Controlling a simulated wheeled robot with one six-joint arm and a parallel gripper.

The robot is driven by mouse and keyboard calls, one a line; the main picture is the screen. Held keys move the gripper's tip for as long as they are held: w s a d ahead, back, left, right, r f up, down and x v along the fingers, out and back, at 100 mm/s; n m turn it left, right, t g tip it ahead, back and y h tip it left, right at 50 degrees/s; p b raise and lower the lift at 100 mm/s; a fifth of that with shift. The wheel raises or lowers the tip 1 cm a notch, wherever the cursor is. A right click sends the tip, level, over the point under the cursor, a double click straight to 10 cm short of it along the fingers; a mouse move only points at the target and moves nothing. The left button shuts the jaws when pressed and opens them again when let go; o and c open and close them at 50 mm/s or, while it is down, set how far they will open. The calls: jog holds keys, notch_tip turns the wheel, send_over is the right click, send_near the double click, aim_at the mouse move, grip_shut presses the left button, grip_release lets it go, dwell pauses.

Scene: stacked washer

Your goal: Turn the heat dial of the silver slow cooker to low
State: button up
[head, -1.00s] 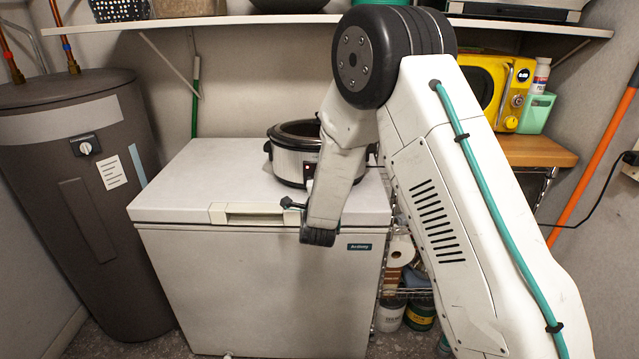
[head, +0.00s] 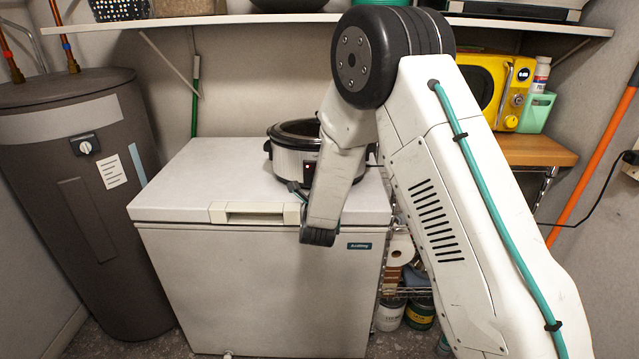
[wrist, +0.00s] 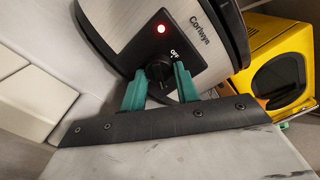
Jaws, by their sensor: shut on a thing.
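The silver slow cooker (head: 289,157) with a dark rim stands on the white chest freezer. In the wrist view its silver body (wrist: 207,42) carries a black control panel with a lit red lamp and an "OFF" mark. The round black heat dial (wrist: 158,70) sits on this panel below the mark. My gripper (wrist: 160,82) is shut on the dial, one teal finger on each side of it. I cannot make out the dial's pointer. In the head view my forearm hides part of the cooker's front and most of the gripper.
The chest freezer (head: 175,185) has a handle at its front edge. A yellow microwave (head: 482,85) stands on a wooden top at right; it also shows in the wrist view (wrist: 283,70). A grey water heater (head: 75,210) stands at left. A shelf (head: 240,19) runs above.

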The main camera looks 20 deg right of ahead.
jog(key=shift+f, duration=0.1)
dwell(0.3)
jog(key=o, duration=1)
jog(key=shift+c, duration=0.2)
jog(key=v, duration=0.8)
jog(key=shift+w, duration=0.1)
